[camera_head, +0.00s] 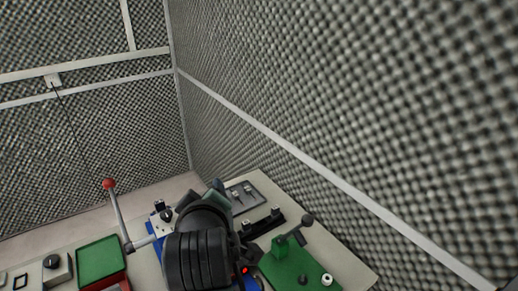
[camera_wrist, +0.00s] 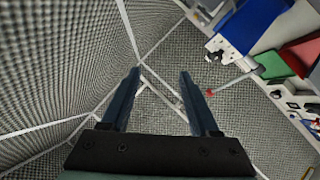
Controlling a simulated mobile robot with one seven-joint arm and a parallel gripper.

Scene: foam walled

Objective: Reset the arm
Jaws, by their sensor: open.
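My gripper (camera_wrist: 159,76) shows in the wrist view as two dark blue fingers standing apart, with nothing between them. Beyond the fingers are foam walls and white rails. In the head view my dark arm (camera_head: 200,255) reaches over the workbench and hides part of it. The gripper end lies near the arm's upper end there, and its fingers are hard to make out.
The workbench (camera_head: 345,258) carries a green panel (camera_head: 290,268) with a dark-knobbed lever (camera_head: 307,220), a red-ball lever (camera_head: 109,184), a green-topped red box (camera_head: 98,260) and a grey switch plate (camera_head: 246,196). A foam wall (camera_head: 330,100) rises behind and right.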

